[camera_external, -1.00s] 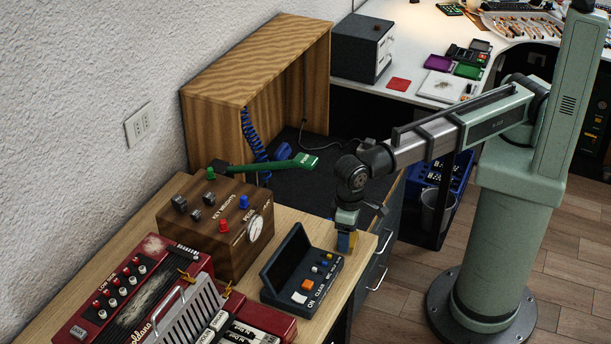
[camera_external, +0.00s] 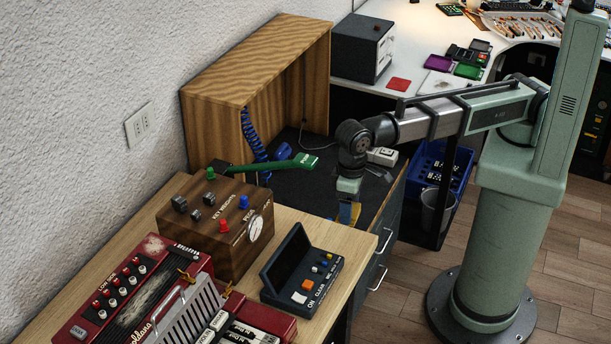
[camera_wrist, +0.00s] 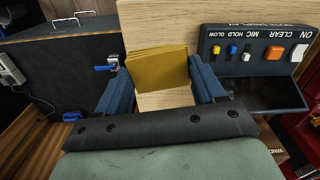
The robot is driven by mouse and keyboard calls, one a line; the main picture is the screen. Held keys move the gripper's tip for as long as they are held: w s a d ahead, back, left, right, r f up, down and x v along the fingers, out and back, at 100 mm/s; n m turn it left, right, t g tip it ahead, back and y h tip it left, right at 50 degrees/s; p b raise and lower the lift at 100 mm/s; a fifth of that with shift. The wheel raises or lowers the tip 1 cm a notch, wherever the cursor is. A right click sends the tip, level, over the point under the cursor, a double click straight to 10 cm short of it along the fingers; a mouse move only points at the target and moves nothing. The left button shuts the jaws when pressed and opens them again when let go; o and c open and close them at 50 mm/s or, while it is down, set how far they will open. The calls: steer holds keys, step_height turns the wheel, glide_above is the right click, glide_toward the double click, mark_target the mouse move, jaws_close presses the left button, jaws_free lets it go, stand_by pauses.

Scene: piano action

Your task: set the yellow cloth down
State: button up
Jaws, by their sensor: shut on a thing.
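The yellow cloth (camera_wrist: 158,66) is a folded mustard-yellow piece, held between the two blue fingers of my gripper (camera_wrist: 160,82) in the wrist view. In the external view only a small yellow part of the cloth (camera_external: 355,212) shows at the fingertips. My gripper (camera_external: 347,213) points down by the far right end of the wooden desk top (camera_external: 345,231). In the wrist view, light wood shows beyond and just below the cloth. I cannot tell the height of the cloth above the wood.
A black button panel (camera_external: 312,270) with its lid up stands on the desk. A wooden knob box (camera_external: 240,240) and a red accordion (camera_external: 165,290) lie further left.

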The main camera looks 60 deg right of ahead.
step_height(320, 180, up, 18)
steer(key=w+d+m, duration=0.1)
steer(key=w+d, duration=1.1)
steer(key=d, duration=0.3)
steer(key=w+d+m, duration=0.1)
steer(key=w+d, duration=1.2)
steer(key=d, duration=0.3)
steer(key=shift+s+a+f, duration=0.15)
steer(key=shift+f, duration=12.8)
steer(key=shift+s+a+f, duration=0.1)
steer(key=shift+f, duration=12.8)
steer(key=shift+f, duration=0.15)
steer(key=o, duration=1)
